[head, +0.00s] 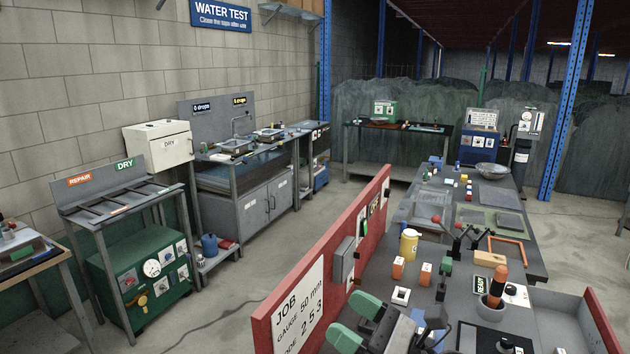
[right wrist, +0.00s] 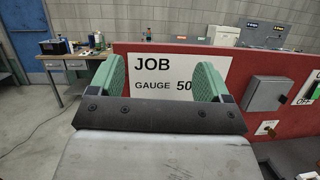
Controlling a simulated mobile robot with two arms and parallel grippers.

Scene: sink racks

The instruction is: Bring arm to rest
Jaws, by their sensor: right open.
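My right gripper (head: 355,322) shows at the bottom of the head view, its two green finger pads spread apart with nothing between them. It is close to the red panel with the white JOB sign (head: 298,310). In the right wrist view the open jaws (right wrist: 163,82) frame part of the JOB sign (right wrist: 172,77), and no object is between the pads. My left gripper is not in view.
A cluttered grey bench (head: 555,328) lies right of the red panel, with a yellow canister (head: 409,246), orange-labelled boxes and red-knobbed levers. A green repair stand (head: 143,275) and a sink rack (head: 240,180) stand left. Open floor (head: 235,290) lies between.

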